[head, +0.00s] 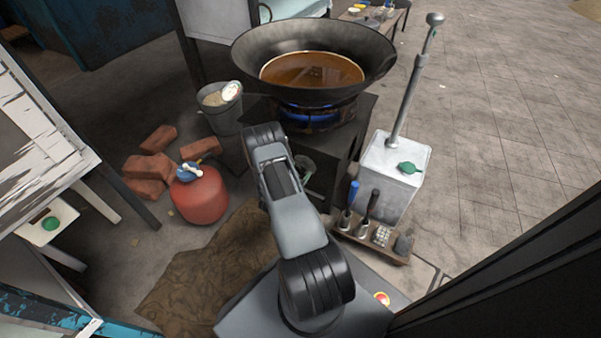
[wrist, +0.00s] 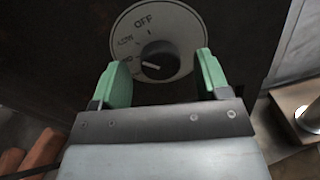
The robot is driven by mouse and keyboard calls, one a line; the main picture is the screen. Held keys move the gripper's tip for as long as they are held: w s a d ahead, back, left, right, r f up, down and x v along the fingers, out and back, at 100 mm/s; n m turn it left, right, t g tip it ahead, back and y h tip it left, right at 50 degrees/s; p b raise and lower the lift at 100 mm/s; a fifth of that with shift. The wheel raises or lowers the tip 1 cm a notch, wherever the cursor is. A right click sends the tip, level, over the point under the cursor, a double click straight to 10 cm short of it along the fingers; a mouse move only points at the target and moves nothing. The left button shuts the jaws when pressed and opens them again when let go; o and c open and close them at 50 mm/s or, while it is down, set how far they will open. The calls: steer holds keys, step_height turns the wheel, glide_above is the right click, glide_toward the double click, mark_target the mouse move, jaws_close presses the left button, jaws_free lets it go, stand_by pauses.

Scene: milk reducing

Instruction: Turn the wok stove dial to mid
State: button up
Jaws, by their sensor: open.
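The wok stove dial is a round white plate (wrist: 183,28) with a dark knob (wrist: 159,61) at its middle, seen in the wrist view on the dark stove front. "OFF" is printed at the top of the plate, with further partly legible marks at its left. In the head view a black wok (head: 250,60) with brown liquid stands over a blue flame on the stove (head: 362,115).
A metal box (head: 395,165) with a tall lever stands right of the stove, with a wooden tool rack (head: 340,222) before it. A red gas cylinder (head: 203,200), bricks (head: 148,168) and a grey bucket (head: 225,118) lie to the left. Paved floor at the right is open.

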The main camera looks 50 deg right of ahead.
steer(key=shift+d, duration=0.3)
steer(key=c, duration=0.9)
